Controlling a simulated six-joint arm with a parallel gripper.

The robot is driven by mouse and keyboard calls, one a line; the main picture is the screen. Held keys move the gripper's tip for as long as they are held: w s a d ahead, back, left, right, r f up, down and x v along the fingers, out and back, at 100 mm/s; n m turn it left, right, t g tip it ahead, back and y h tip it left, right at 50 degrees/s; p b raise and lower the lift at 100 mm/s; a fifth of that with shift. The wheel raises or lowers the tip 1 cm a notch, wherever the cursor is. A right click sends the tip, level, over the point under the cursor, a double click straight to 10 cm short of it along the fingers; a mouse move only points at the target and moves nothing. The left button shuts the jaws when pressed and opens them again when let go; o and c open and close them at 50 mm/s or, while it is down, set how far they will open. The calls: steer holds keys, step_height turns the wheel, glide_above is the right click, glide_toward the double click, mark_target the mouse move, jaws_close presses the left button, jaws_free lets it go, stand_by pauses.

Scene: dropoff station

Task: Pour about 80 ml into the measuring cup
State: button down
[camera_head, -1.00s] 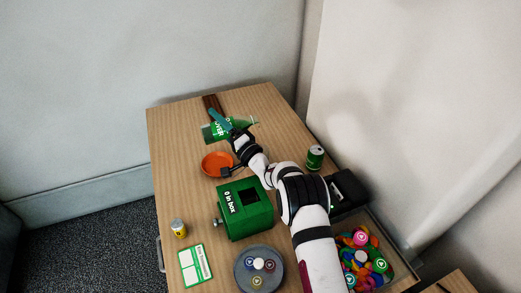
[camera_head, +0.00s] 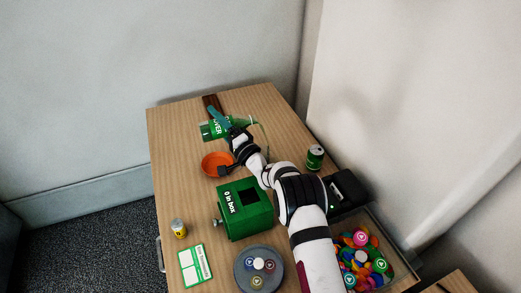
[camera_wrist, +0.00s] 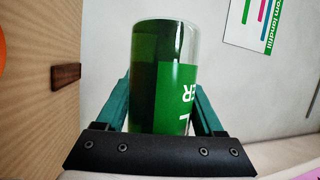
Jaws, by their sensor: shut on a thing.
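My gripper (camera_head: 222,122) is shut on a clear container with a green label (camera_head: 215,130), above the far part of the table. In the wrist view the container (camera_wrist: 170,85) stands between both teal fingers, with a clear rim end and a darker green left part. The table shows upright at the left there, so the container lies well over on its side. A thin pale curved line shows just right of the wrist in the head view; I cannot tell what it is. I cannot make out a measuring cup.
An orange bowl (camera_head: 212,170) sits just nearer than the container. A green box (camera_head: 246,222), grey round tray (camera_head: 240,282), yellow-labelled jar (camera_head: 178,229) and green can (camera_head: 315,157) stand nearer. A brown strip (camera_head: 207,101) lies at the far edge.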

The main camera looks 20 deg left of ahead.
mark_target(202, 124)
steer(key=shift+s+a+r+m, duration=0.15)
steer(key=shift+s+a, duration=0.3)
steer(key=shift+a, duration=0.05)
steer(key=shift+s+a+r+m, duration=0.15)
steer(key=shift+s+a, duration=0.25)
steer(key=shift+a, duration=0.05)
stand_by(0.3)
steer(key=shift+s+a+r, duration=0.2)
steer(key=shift+s, duration=0.05)
stand_by(0.4)
steer(key=shift+r+m+t, duration=0.2)
steer(key=shift+m+t, duration=0.1)
steer(key=shift+m, duration=0.2)
steer(key=shift+s+a+f+n, duration=0.15)
steer(key=shift+f+n, duration=0.55)
steer(key=shift+n, duration=0.1)
steer(key=n, duration=0.1)
steer(key=n+g, duration=0.1)
steer(key=g, duration=0.1)
steer(key=shift+s+a+f+n+h, duration=0.15)
steer(key=shift+f+n+h, duration=0.15)
steer(key=shift+n, duration=0.1)
steer(key=shift+r+n, duration=0.3)
steer(key=shift+r, duration=0.05)
steer(key=shift+f+n+g+h, duration=0.3)
steer(key=shift+f+n, duration=0.1)
steer(key=shift+n, duration=0.2)
